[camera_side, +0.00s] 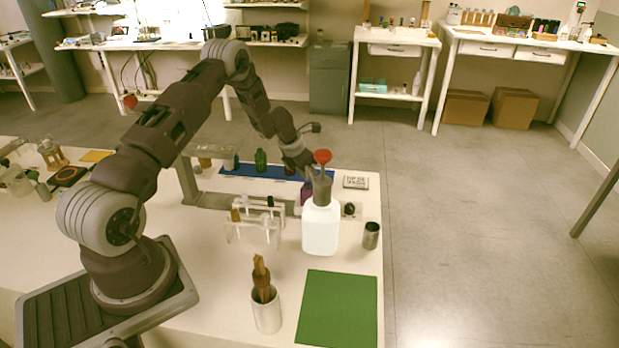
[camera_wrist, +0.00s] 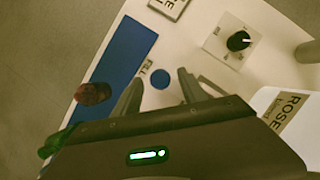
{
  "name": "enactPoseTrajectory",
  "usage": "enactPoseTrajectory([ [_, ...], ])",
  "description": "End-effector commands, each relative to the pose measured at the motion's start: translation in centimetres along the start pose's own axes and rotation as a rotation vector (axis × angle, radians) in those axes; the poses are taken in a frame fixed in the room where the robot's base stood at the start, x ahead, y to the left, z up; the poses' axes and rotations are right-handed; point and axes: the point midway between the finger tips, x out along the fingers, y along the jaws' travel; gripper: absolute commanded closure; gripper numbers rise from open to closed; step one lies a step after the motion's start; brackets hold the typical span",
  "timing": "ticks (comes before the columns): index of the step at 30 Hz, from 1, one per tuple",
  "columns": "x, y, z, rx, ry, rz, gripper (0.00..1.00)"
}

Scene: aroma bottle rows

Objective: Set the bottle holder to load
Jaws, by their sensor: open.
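A black knob (camera_wrist: 238,41) sits on a white plate with small markings I cannot read; it also shows in the side view (camera_side: 349,209), right of the white bottle. Which part is the bottle holder is unclear. My gripper (camera_wrist: 160,78) is open, its fingers apart over a blue disc on the table, with the knob to their upper right. In the side view my gripper is behind the white bottle (camera_side: 320,232), its fingertips mostly hidden. Part of that bottle, labelled ROSE, shows at the right of the wrist view (camera_wrist: 300,115).
A blue mat (camera_wrist: 123,50) with a green bottle (camera_side: 261,160) lies at the back. A metal cup (camera_side: 371,236) stands right of the white bottle. A white rack (camera_side: 254,232) stands left of it. A green mat (camera_side: 338,308) lies clear in front.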

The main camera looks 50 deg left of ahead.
Motion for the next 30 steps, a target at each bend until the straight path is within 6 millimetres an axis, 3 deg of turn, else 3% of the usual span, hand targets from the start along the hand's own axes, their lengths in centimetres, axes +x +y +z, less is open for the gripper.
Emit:
enactPoseTrajectory([
  [9, 0.57, -0.02, 0.04, 0.0, -0.001, 0.0, 0.52],
  [15, 0.55, -0.01, 0.05, 0.0, -0.001, 0.0, 0.92],
  [17, 0.54, 0.0, 0.05, 0.0, -0.001, 0.0, 1.0],
  [30, 0.51, 0.02, 0.08, 0.0, -0.001, 0.001, 1.0],
])
